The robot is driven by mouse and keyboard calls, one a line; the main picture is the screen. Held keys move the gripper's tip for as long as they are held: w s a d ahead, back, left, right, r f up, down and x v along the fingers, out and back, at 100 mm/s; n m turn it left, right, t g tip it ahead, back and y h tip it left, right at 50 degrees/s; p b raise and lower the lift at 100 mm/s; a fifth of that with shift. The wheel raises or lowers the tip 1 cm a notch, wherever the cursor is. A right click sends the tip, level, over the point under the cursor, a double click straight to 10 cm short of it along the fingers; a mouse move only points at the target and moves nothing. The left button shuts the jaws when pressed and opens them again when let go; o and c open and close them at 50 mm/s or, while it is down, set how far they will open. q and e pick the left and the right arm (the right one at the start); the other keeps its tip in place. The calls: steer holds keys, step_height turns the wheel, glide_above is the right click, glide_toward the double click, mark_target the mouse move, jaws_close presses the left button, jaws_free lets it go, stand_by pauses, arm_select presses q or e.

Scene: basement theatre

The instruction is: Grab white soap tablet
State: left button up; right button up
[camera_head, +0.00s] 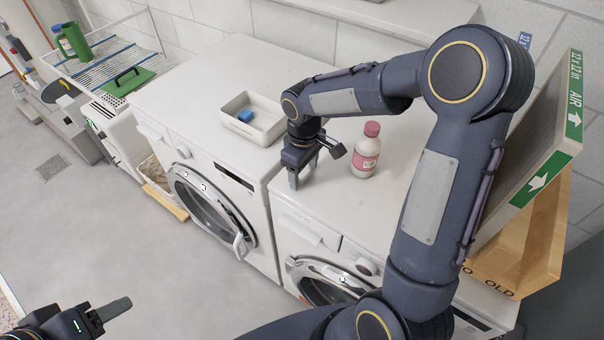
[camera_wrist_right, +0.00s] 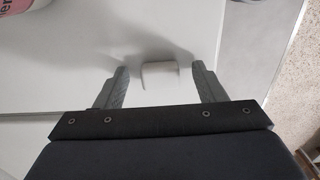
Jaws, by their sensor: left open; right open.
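The white soap tablet (camera_wrist_right: 160,75) lies on the white machine top, seen in the right wrist view. It sits between the two fingertips of my right gripper (camera_wrist_right: 160,88), with gaps on both sides. My right gripper is open and points down; in the head view it (camera_head: 303,172) is over the near washing machine top, close to its left edge. There I cannot make out the tablet, which is white on white by the fingers. My left gripper (camera_head: 112,312) is open and empty above the floor, partly cut off at the lower left.
A pink-capped bottle (camera_head: 366,152) stands right of my right gripper. A white tray (camera_head: 264,131) with a blue block (camera_head: 246,116) sits on the other washing machine (camera_head: 190,95). A green-edged air filter (camera_head: 545,150) stands at the right, by a wooden box (camera_head: 525,255).

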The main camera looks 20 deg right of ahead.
steer(key=shift+c, duration=0.2)
steer(key=c, duration=1)
steer(key=shift+c, duration=0.2)
